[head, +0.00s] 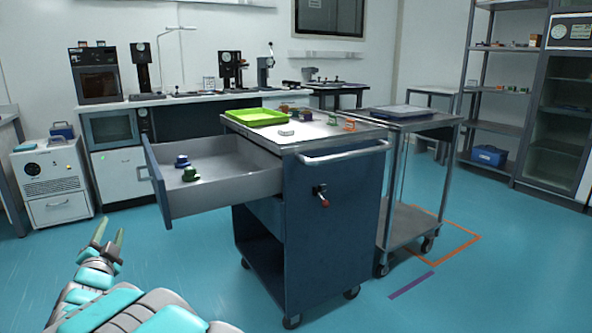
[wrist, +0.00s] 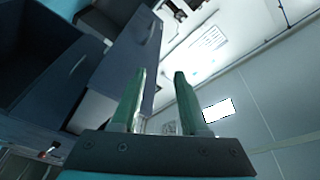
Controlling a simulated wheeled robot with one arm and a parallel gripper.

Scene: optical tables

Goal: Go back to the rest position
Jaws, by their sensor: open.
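My gripper (head: 108,238) is at the lower left of the head view, raised in front of the cart and apart from everything. Its two green fingers are spread and empty. In the wrist view my gripper (wrist: 159,82) points past the cart's drawer toward the wall and ceiling, with nothing between the fingers. My teal and grey arm reaches up from the bottom edge of the head view.
A dark blue cart (head: 335,225) stands in the middle, its drawer (head: 230,195) pulled out to the left. A blue item (head: 181,161) and a green item (head: 190,174) lie inside. A green tray (head: 256,117) is on top. Open floor lies at front right.

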